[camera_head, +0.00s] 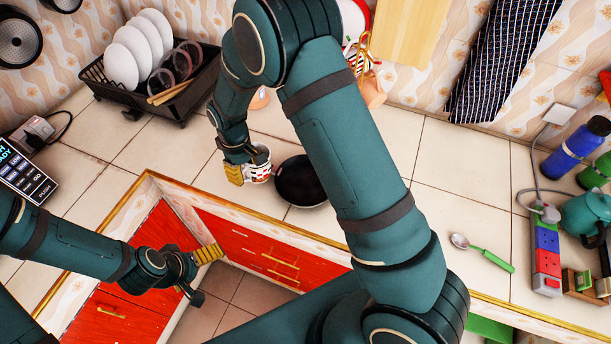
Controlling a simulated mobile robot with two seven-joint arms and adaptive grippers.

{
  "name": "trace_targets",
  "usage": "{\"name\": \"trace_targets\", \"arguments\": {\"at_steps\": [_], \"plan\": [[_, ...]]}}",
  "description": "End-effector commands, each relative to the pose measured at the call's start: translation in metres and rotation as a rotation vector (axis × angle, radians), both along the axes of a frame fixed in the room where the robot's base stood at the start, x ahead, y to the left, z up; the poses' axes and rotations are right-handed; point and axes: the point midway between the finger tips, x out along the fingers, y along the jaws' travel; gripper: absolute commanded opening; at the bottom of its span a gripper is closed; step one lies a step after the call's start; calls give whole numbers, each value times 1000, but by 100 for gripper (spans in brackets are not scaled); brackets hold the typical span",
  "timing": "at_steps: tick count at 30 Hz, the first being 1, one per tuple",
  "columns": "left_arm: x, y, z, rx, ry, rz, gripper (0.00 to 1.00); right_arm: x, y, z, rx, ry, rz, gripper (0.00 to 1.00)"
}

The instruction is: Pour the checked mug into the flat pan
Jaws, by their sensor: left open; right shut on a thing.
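The checked mug (260,166) is small and light with dark and red marks. My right gripper (246,168) is shut on it, just left of the flat pan and close to its rim. The mug's tilt and contents are too small to tell. The flat pan (300,183) is black and round and lies on the tiled counter; my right arm covers its right side. My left gripper (203,271) is open and empty, low in front of the red cabinets, away from mug and pan.
A black dish rack (180,106) with white plates stands at the back left. A spoon with a green handle (490,256) lies on the right of the counter, near a power strip (547,262) and a blue bottle (575,149). The counter between spoon and pan is mostly clear.

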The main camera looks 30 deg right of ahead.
Motion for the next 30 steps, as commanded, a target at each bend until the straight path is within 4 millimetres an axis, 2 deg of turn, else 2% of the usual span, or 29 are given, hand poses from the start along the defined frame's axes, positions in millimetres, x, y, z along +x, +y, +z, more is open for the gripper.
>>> {"name": "trace_targets", "arguments": {"at_steps": [19,30], "plan": [[0,0,-1,0,0,0,100,-16,-32,17,320,-167,-5,0],[1,-2,-74,9,0,5,100,-27,-56,13,513,-272,-6,0]]}}
